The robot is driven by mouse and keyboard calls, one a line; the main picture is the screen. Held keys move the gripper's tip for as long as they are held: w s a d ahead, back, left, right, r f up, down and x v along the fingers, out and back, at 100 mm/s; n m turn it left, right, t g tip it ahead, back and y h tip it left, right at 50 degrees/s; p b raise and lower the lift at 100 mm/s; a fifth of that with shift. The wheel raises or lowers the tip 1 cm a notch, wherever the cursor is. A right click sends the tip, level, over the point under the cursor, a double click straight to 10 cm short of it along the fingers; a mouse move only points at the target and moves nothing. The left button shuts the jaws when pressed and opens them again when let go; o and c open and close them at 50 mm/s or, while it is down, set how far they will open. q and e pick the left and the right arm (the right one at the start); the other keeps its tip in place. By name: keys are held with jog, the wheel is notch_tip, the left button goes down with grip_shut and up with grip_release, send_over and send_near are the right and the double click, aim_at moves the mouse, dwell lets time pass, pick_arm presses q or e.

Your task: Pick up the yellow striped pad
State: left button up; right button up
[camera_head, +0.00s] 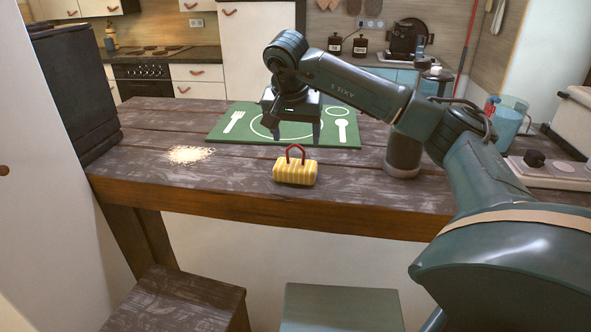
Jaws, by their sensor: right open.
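The yellow striped pad (294,173) lies on the wooden table (210,195) near its front edge. It has yellow and pale stripes and a red looped handle (295,152) standing up from its top. My right gripper (297,138) is open, with its fingers pointing down. In the picture it appears just above and behind the handle, one finger to each side. Nothing shows between the fingers, and I cannot tell the exact height gap. My left gripper is not in view.
A green placemat (222,134) with printed cutlery lies behind the pad. Pale crumbs (190,155) lie to the left. A dark cylinder (403,156) stands to the right, below my arm. A blue pitcher (507,122) and a white appliance stand farther right. Two stools are in front.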

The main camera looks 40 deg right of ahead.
aim_at(296, 144)
jog(key=p+x, duration=0.1)
jog(key=x, duration=0.4)
jog(key=shift+w+f, duration=0.15)
jog(key=shift+f, duration=0.25)
jog(key=c, duration=1.3)
notch_tip(296, 144, up, 10)
jog(key=shift+r+b, duration=0.1)
jog(key=shift+b, duration=0.2)
jog(key=o, duration=0.6)
jog(key=shift+c, duration=1.3)
